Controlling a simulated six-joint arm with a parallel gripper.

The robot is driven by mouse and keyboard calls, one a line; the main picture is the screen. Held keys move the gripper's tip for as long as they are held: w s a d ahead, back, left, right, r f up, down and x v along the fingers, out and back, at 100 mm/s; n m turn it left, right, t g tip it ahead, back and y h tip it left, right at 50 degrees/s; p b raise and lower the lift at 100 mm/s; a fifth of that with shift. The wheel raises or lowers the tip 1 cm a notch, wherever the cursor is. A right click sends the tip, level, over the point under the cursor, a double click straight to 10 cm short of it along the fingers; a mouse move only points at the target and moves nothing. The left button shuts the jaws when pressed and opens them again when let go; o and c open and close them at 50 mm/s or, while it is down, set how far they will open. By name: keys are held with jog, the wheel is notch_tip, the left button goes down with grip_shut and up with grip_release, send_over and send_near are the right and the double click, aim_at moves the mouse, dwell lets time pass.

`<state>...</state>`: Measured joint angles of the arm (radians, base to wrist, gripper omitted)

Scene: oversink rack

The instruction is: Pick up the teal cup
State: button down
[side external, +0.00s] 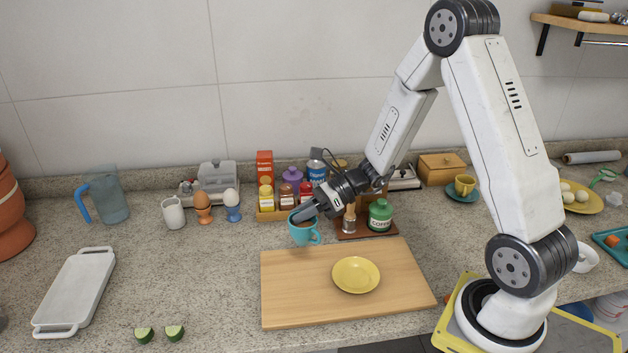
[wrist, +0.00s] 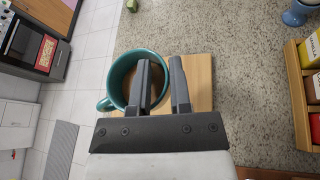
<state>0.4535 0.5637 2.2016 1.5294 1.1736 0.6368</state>
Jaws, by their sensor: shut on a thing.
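The teal cup (side external: 303,234) hangs from my gripper (side external: 305,212) in the side view, near the far left corner of the wooden board (side external: 300,312). In the wrist view, the teal cup (wrist: 115,78) shows its open top and its handle on the left. My gripper (wrist: 161,62) is shut on the cup's wall, one finger inside the rim and one outside. The cup appears raised above the counter, with the board beneath it in the wrist view. The fingers hide part of the rim.
A yellow plate (side external: 356,275) lies on the board. A tray of bottles and jars (side external: 265,214) stands just behind the cup. A green jar (side external: 380,214) is to its right. Egg cups (side external: 203,210) and a white jug (side external: 173,213) stand left.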

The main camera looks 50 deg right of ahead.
jog(key=shift+r, duration=0.65)
jog(key=shift+s, duration=0.1)
